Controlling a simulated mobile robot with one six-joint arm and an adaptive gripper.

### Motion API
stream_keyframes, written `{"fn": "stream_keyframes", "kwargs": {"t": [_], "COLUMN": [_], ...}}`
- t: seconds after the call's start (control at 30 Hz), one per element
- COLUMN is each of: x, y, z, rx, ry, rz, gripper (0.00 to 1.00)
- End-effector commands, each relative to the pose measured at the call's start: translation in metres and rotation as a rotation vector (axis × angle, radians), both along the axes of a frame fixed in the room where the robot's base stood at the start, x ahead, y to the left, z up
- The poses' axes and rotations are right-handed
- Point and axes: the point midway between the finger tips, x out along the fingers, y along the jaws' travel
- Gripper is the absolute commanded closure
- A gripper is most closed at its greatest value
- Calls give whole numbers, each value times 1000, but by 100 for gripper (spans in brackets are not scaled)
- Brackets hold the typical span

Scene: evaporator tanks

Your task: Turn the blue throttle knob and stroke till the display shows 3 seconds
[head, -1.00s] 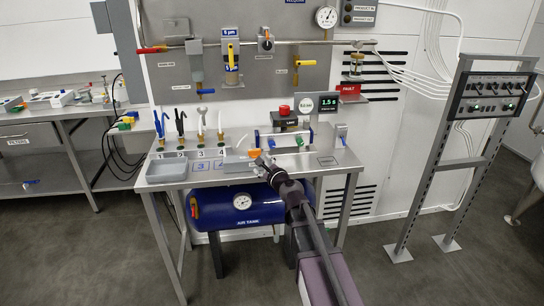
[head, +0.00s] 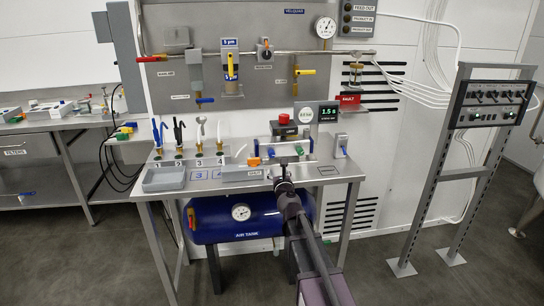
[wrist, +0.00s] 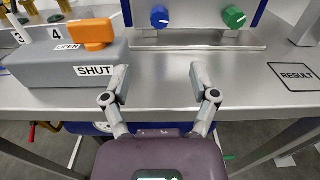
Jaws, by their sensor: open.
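The blue throttle knob (wrist: 159,16) sits on the front of a small metal stand on the bench, left of a green knob (wrist: 234,17). The display (head: 329,114) behind the bench reads 1.5 s in green. My gripper (wrist: 161,80) is open and empty, its two fingers spread over the bench's front edge. The blue knob lies ahead of the gap between the fingertips, apart from them. In the head view my gripper (head: 285,163) is in front of the stand and the blue knob is hard to make out.
A grey box with an orange handle (wrist: 92,33), labelled OPEN and SHUT, stands close left of my gripper. A RESULT square (wrist: 298,77) marks the clear bench to the right. A red button (head: 284,118) and a grey tray (head: 164,180) are also on the bench.

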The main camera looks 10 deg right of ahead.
Motion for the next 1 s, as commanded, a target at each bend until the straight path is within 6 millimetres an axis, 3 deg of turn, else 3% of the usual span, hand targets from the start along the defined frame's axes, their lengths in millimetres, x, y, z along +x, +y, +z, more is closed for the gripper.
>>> {"fn": "stream_keyframes", "kwargs": {"t": [0.27,0.8,1.0], "x": [26,107,127], "y": [1,1,2], "z": [0,0,0], "rx": [-1,-2,-1], "ry": [0,0,0], "rz": [1,2,2], "gripper": [24,24,24]}}
